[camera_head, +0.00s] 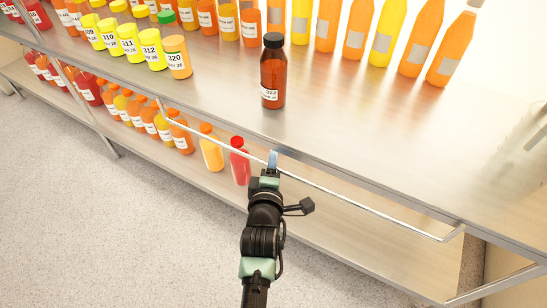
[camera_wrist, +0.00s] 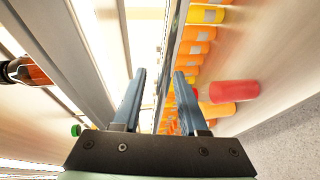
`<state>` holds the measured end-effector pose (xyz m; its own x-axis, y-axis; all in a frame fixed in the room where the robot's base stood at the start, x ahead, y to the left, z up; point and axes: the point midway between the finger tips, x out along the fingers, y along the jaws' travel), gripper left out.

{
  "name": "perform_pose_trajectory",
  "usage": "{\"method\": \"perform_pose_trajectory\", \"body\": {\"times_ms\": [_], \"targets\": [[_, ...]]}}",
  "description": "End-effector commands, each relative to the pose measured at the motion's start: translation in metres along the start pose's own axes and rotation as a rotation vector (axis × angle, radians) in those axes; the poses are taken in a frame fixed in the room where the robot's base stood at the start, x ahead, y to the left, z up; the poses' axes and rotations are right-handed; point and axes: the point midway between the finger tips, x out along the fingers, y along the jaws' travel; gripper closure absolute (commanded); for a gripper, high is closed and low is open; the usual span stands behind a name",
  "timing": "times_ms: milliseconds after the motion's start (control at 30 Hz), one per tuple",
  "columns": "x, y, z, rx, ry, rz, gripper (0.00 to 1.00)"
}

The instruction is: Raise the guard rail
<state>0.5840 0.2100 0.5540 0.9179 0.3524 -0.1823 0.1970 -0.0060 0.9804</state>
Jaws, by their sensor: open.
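The guard rail (camera_head: 360,204) is a thin metal rod along the front of the upper shelf, below its front edge. Its bent right end (camera_head: 452,234) shows at the lower right. My gripper (camera_head: 273,158) is at the rail's middle stretch in the head view, its body hiding a short piece of the rod. In the wrist view my gripper (camera_wrist: 160,74) has its two blue fingers apart. A thin dark bar, seemingly the rail (camera_wrist: 174,45), runs lengthwise in line with the gap between them. I cannot tell whether either finger touches it.
A dark brown bottle labelled 322 (camera_head: 272,72) stands alone near the upper shelf's front edge (camera_head: 330,158). Rows of juice bottles stand behind it. On the lower shelf, a red bottle (camera_head: 240,161) and an orange one (camera_head: 211,148) stand near my gripper. The upper shelf's right side is clear.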

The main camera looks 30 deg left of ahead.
Motion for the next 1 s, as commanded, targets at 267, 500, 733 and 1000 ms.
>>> {"method": "perform_pose_trajectory", "body": {"times_ms": [267,500,733,1000], "targets": [[-0.0003,0.0001,0.0,0.0,0.0,0.0,0.87],[-0.0004,0.0001,0.0,0.0,0.0,0.0,1.0],[-0.0004,0.0001,0.0,0.0,0.0,0.0,1.0],[-0.0004,0.0001,0.0,0.0,0.0,0.0,1.0]]}}
